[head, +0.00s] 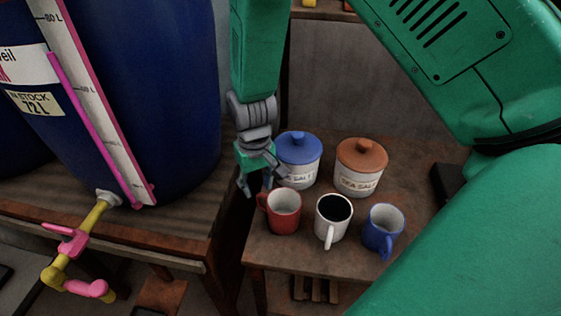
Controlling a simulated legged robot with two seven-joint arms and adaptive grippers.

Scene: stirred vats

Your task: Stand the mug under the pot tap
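Three mugs stand upright on the small wooden table: a red mug (284,214) with its handle to the left, a white mug (331,220) with a dark inside, and a blue mug (382,232). I cannot tell which one the task means. A yellow tap (92,219) with a pink handle (73,241) comes out of the big blue vat (165,90) at left; its pink-ended spout (88,288) hangs low. My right gripper (257,187) points down, fingers apart and empty, just behind and left of the red mug near its handle. My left gripper is not in view.
A blue-lidded jar (298,174) stands right beside my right gripper, and a brown-lidded jar (359,178) stands behind the mugs. The vat rests on a wooden bench (190,221), separated by a narrow gap from the small table (300,256). My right arm covers the right side.

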